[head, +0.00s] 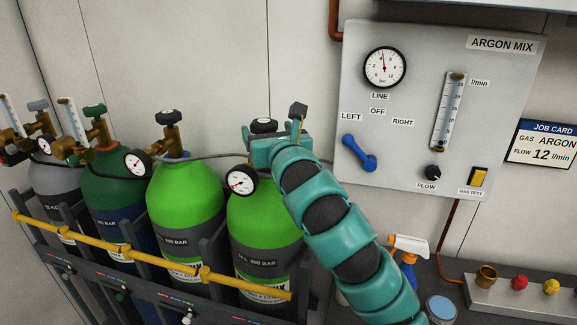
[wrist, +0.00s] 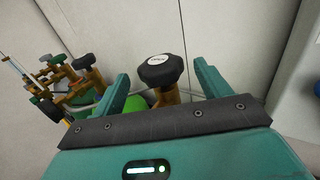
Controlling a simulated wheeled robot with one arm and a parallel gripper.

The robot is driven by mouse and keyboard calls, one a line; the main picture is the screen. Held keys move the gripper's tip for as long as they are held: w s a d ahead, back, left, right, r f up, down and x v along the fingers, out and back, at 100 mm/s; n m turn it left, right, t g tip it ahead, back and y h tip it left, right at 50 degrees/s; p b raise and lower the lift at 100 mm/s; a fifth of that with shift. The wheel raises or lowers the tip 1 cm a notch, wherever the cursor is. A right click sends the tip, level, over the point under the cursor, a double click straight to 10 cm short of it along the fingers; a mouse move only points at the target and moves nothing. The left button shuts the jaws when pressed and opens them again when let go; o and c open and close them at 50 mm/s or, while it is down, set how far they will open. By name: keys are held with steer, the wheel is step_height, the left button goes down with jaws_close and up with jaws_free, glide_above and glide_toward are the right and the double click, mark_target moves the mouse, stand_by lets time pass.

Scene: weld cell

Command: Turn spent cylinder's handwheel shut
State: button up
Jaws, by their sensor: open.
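Two bright green cylinders stand side by side in the rack, a left one (head: 186,205) and a right one (head: 262,240). The right one's black handwheel (head: 264,126) with a white top label shows just above my gripper (head: 268,150). In the wrist view the handwheel (wrist: 160,71) sits between and beyond the two teal fingertips of my gripper (wrist: 160,78), which are apart. I see no finger touching it. The left green cylinder has its own black handwheel (head: 168,117). A round gauge (head: 241,180) faces out by the right cylinder's neck.
A yellow bar (head: 150,257) runs across the cylinders. A dark green cylinder (head: 120,195) and a grey one (head: 55,178) stand further left. The argon mix panel (head: 420,60) with a blue lever (head: 358,153) is on the wall at right. A spray bottle (head: 408,255) stands beside my arm.

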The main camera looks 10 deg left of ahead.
steer(key=b+v, duration=0.7)
steer(key=v, duration=0.6)
steer(key=shift+s, duration=0.25)
steer(key=shift+d, duration=0.1)
